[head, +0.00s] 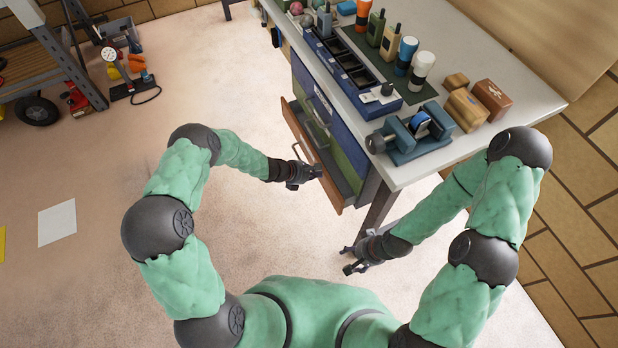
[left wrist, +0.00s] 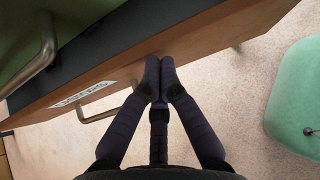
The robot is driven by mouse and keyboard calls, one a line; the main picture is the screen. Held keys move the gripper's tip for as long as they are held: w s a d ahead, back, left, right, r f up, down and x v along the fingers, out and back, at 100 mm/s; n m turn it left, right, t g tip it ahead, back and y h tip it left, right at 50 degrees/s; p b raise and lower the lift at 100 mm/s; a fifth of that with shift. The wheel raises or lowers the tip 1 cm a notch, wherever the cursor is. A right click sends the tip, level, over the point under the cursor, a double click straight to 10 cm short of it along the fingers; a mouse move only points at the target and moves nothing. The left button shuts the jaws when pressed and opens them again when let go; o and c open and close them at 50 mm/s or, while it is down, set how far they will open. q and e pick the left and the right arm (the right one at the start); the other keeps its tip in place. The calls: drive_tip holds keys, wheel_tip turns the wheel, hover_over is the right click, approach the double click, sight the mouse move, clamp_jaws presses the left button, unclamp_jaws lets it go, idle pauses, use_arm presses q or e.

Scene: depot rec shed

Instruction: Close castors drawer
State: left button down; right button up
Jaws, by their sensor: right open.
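The castors drawer (head: 330,183) has a wooden front and stands pulled out under the workbench. In the left wrist view its front (left wrist: 215,38) fills the upper part, with a white label (left wrist: 82,95) and a metal handle (left wrist: 108,115). My left gripper (head: 314,171) is at the near end of that front; its fingers (left wrist: 160,62) are together, with nothing visible between them. The tips are against or very close to the wood, beside the handle; contact is not clear. My right gripper (head: 346,259) is open and empty, low near the bench leg.
Blue and green drawer fronts (head: 345,140) are above the open drawer. The bench top (head: 420,172) carries a blue organiser tray (head: 350,68), bottles, wooden blocks and a blue vise-like tool (head: 415,140). A wheeled rack (head: 50,65) stands far left.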

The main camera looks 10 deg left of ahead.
use_arm(q)
drive_tip(key=shift+w+d, duration=0.55)
drive_tip(key=shift+d, duration=0.3)
use_arm(e)
drive_tip(key=shift+w+d+f, duration=0.15)
drive_tip(key=shift+w+d, duration=0.05)
drive_tip(key=shift+d, duration=0.2)
use_arm(q)
drive_tip(key=shift+a, duration=0.1)
